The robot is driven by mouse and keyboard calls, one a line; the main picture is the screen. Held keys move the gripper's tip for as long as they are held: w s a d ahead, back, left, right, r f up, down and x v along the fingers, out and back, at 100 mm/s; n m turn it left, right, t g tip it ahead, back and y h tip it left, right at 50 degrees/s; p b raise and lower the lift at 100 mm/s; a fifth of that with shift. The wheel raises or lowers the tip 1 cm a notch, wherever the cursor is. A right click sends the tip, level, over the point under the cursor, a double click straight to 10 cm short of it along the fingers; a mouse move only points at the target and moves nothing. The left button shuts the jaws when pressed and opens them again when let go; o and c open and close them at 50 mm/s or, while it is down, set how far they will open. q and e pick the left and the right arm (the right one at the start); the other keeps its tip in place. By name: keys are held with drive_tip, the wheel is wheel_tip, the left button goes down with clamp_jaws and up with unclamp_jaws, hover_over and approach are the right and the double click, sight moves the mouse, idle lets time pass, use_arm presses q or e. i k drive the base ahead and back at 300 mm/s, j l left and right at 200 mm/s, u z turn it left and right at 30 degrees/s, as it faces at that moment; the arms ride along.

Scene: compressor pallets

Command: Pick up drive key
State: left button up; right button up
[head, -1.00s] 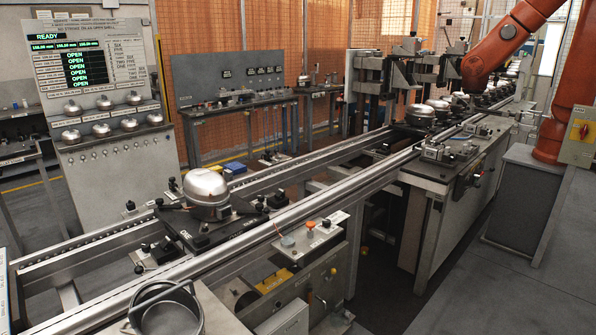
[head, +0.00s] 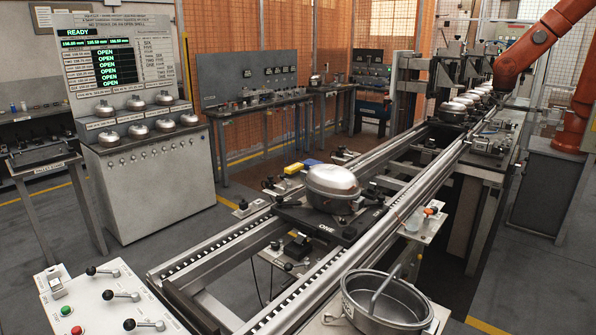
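I cannot make out a drive key in the head view. A pallet marked ONE (head: 345,230) sits on the conveyor rails and carries a rounded metal compressor shell (head: 332,181). A small stand with a shallow dark tray (head: 42,156) is at the left, with a label on its front edge; its contents are too small to tell. Neither of my grippers is in view.
A control panel (head: 105,302) with levers and buttons is at lower left. A metal pail (head: 388,312) stands at lower right. A display cabinet (head: 150,180) reads READY and OPEN. An orange robot arm (head: 533,45) is at the far right. Floor (head: 165,240) is clear before the cabinet.

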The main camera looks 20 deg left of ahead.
sight(55, 284)
drive_tip(key=k+j, duration=0.15)
drive_tip(key=j, duration=0.25)
drive_tip(key=k+j, duration=0.1)
drive_tip(key=j, duration=0.35)
drive_tip(key=k+j, duration=0.15)
drive_tip(key=j, duration=0.25)
drive_tip(key=k+j, duration=0.15)
drive_tip(key=j, duration=0.3)
drive_tip(key=k+j, duration=0.1)
drive_tip(key=j, duration=0.3)
drive_tip(key=k+j, duration=0.15)
drive_tip(key=j, duration=0.25)
